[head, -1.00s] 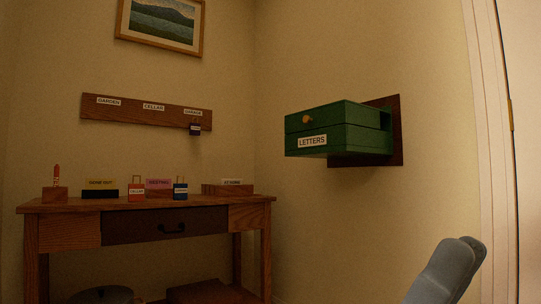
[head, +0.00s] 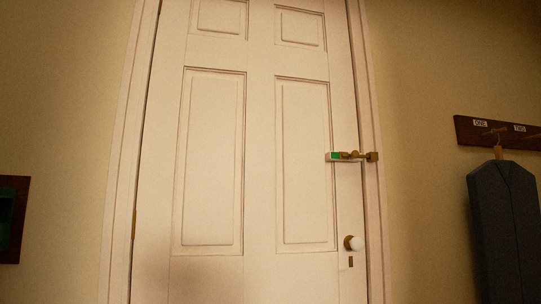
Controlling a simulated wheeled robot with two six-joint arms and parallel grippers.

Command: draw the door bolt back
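The door bolt (head: 352,156) is a small brass bolt with a green patch at its left end. It sits at the right edge of a white panelled door (head: 258,160), and its right end reaches a brass piece on the door frame. The door looks shut. A white round knob (head: 354,243) is below the bolt, with a keyhole plate under it. Neither of my grippers shows in the head view.
A dark coat (head: 503,225) hangs at the right from a wooden peg rail (head: 497,133) with labels ONE and TWO. Part of a dark wall board with a green box (head: 10,219) shows at the left edge.

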